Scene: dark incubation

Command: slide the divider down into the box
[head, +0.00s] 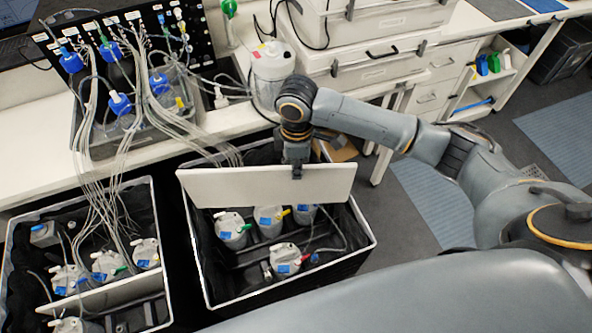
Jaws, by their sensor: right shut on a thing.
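The divider (240,187) is a long white panel, held nearly level lengthwise across the far part of the right-hand box (201,268). My right gripper (297,172) is shut on its top edge, right of its middle. The box is black-lined with a white rim and holds several grey-white bottles, such as one bottle (285,258) with a blue label. The divider hides part of the box's far side, and I cannot tell how far its lower edge is below the rim. My left gripper is not in view.
A second black box (160,240) with bottles and a white panel (100,293) stands at the left. Clear tubes run from it up to a bench tray (85,140) of blue-capped bottles. White cases (370,70) stand on the bench.

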